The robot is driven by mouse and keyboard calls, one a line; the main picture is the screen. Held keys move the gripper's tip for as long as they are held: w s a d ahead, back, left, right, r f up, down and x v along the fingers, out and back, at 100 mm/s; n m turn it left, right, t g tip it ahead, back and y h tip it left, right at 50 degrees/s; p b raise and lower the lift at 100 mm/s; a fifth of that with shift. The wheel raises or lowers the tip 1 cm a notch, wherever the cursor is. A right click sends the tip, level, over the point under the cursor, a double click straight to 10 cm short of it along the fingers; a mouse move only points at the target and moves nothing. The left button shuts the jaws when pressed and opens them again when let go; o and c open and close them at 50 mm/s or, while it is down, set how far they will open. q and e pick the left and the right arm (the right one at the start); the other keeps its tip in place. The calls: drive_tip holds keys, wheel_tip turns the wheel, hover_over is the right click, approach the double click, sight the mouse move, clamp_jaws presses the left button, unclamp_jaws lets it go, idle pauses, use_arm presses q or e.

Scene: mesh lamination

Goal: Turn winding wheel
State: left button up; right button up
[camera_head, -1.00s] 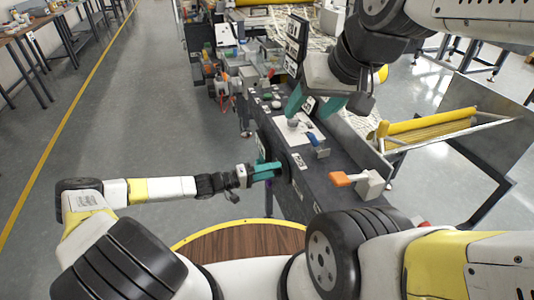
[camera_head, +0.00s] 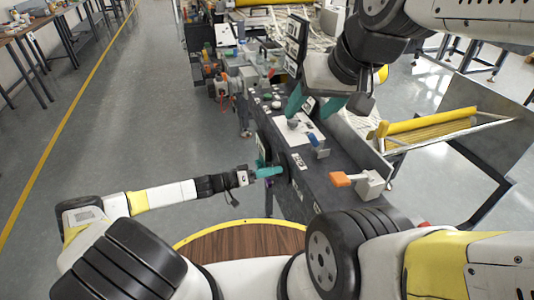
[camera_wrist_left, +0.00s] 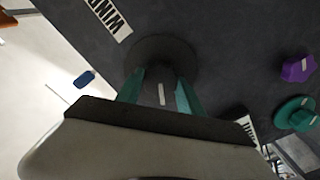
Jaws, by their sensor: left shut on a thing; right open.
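The winding wheel is a dark round knob (camera_wrist_left: 160,55) on the dark side panel of the machine, beside a white label reading "WIND" (camera_wrist_left: 107,18). My left gripper (camera_wrist_left: 160,92) is at this wheel, with a teal finger on each side of its dark middle part, which bears a pale mark. It is shut on it. In the head view my left gripper (camera_head: 269,171) reaches the machine's left side, and the wheel is mostly hidden there. My right gripper (camera_head: 315,103) is open above the machine top, its teal fingers apart and empty.
A purple knob (camera_wrist_left: 298,68) and a teal knob (camera_wrist_left: 296,113) sit on the same panel. An orange-handled lever (camera_head: 341,179) and a blue switch (camera_head: 313,139) stand on the machine top (camera_head: 302,180). A yellow roller (camera_head: 430,122) is at right.

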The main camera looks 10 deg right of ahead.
use_arm(q)
drive_tip(key=shift+f, duration=0.1)
drive_tip(key=o, duration=1.4)
drive_tip(key=a, duration=0.2)
drive_tip(key=s+a, duration=0.1)
drive_tip(key=a, duration=0.4)
drive_tip(key=shift+s+a, duration=0.25)
drive_tip(key=shift+a, duration=0.1)
